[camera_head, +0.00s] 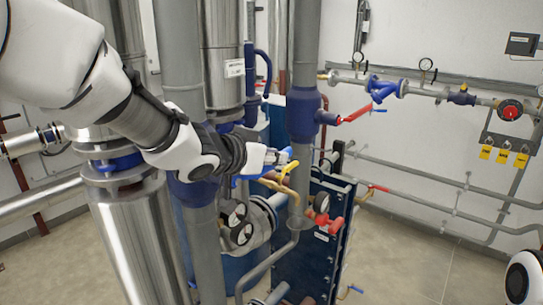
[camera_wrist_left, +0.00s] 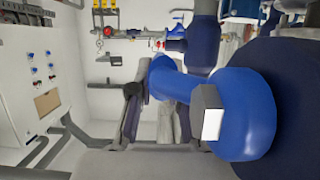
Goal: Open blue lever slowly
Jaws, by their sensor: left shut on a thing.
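The blue lever (camera_head: 248,176) shows in the head view as a thin blue strip beside my left gripper (camera_head: 280,157). The gripper is at the end of my left arm, in front of the grey vertical pipes. In the left wrist view the blue lever (camera_wrist_left: 178,84) is large and runs to the left from a thick blue body. The fingers of my left gripper (camera_wrist_left: 156,100) are around its far end and shut on it. The exact contact is partly hidden. My right gripper is out of view; only a white part of my own shows at the lower right.
A yellow lever (camera_head: 289,170) is just below my left gripper. A red lever (camera_head: 357,112) sticks out from the blue valve on the grey pipe. The dark blue plate exchanger (camera_head: 310,240) stands below. Open floor (camera_head: 410,250) lies to the right.

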